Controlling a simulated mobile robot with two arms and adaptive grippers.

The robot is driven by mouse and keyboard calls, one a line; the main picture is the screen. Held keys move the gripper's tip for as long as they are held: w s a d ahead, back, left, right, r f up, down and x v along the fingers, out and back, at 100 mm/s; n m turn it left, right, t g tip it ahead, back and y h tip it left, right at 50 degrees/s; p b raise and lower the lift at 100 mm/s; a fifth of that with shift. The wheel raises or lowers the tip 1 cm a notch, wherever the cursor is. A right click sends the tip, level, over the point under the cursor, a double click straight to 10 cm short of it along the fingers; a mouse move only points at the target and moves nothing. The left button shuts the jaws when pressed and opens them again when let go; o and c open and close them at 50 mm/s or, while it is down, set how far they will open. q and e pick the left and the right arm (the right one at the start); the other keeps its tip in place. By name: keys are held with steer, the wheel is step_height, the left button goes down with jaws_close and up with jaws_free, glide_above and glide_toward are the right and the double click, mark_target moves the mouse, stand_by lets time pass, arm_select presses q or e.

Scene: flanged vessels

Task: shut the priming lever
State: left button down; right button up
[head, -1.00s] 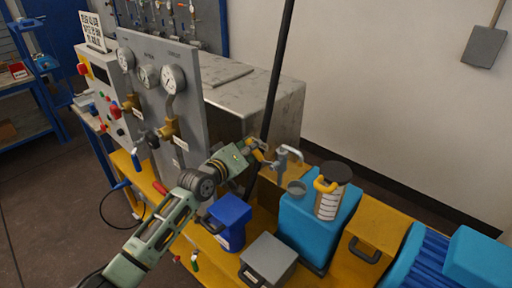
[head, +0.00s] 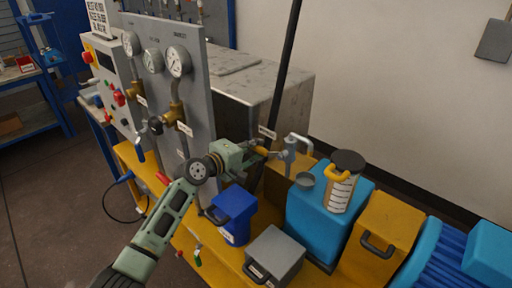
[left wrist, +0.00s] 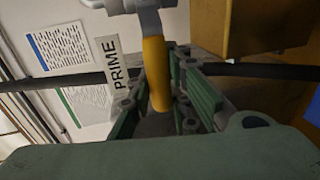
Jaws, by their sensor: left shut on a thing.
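The priming lever (head: 262,151) has a yellow grip and sits beside the grey upright spout fitting (head: 291,152). In the left wrist view the lever's yellow grip (left wrist: 156,75) runs down from a grey metal arm into the space between my fingers. My left gripper (head: 254,152) is shut on this yellow grip, with a green finger on each side of it. The lower end of the grip lies down between the fingers. A white PRIME label (left wrist: 118,65) stands beside the lever. My right gripper is not in view.
A blue tank (head: 318,212) with a black-topped clear vessel (head: 346,180) stands right of the fitting. A blue container (head: 232,213) and a grey box (head: 273,255) sit below my gripper. A gauge panel (head: 193,100) rises at left.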

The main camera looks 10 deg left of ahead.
arm_select(q)
steer(key=shift+s+f, duration=0.1)
steer(key=shift+f, duration=0.15)
steer(key=c, duration=2)
jaws_free()
steer(key=o, duration=0.4)
steer(key=shift+r, duration=0.1)
steer(key=shift+a, duration=0.1)
steer(key=v, duration=1.2)
